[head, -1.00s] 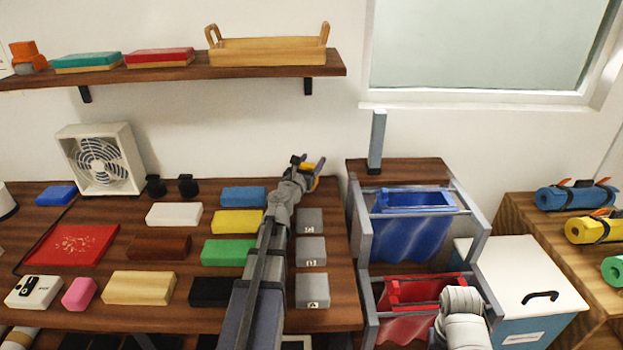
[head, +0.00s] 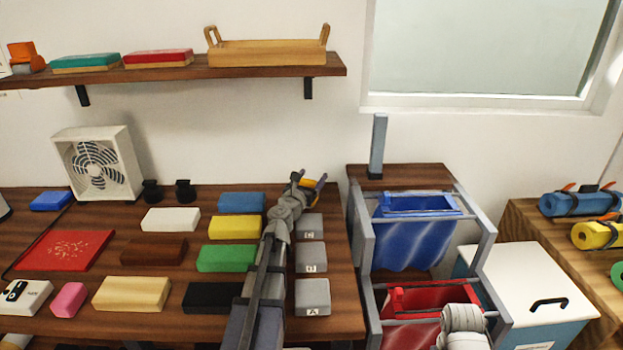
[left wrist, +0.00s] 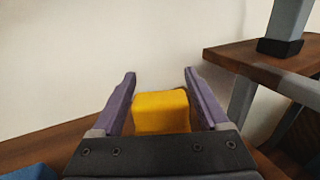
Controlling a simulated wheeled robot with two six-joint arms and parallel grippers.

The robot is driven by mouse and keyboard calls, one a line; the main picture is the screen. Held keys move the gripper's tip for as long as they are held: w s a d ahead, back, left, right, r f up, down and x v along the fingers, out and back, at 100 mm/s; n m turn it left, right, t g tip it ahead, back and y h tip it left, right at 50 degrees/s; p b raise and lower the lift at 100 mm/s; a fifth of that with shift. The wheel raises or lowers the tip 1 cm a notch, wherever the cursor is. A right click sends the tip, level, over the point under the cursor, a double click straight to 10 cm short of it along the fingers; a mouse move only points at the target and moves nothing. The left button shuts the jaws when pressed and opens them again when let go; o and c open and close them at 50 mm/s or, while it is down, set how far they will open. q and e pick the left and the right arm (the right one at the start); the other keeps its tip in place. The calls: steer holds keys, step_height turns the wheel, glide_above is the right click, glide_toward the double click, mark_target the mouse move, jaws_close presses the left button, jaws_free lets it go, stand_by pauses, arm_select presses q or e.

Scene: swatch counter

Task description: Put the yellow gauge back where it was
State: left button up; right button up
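A yellow block (head: 308,183), which I take for the gauge, is at the back right of the counter, partly hidden by my left gripper in the head view. In the left wrist view the yellow block (left wrist: 161,111) lies between the two purple fingers of my left gripper (left wrist: 160,75). The fingers are open, with a narrow gap on each side of the block. My left gripper (head: 310,178) also shows in the head view. Another yellow block (head: 235,228) lies in the column of coloured blocks. My right gripper is not in view.
Lettered grey blocks (head: 312,257) stand in a column just right of my left arm. A frame with a blue bag (head: 415,240) and a red bag (head: 400,325) stands right of the counter. A shelf (head: 180,75) hangs above.

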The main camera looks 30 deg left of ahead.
arm_select(q)
steer(key=shift+o, duration=0.9)
steer(key=shift+r, duration=0.1)
steer(key=shift+r, duration=0.2)
steer(key=s, duration=0.4)
steer(key=s+d, duration=0.1)
steer(key=s, duration=0.3)
steer(key=s+d, duration=0.1)
steer(key=s, duration=0.3)
steer(key=shift+f, duration=0.1)
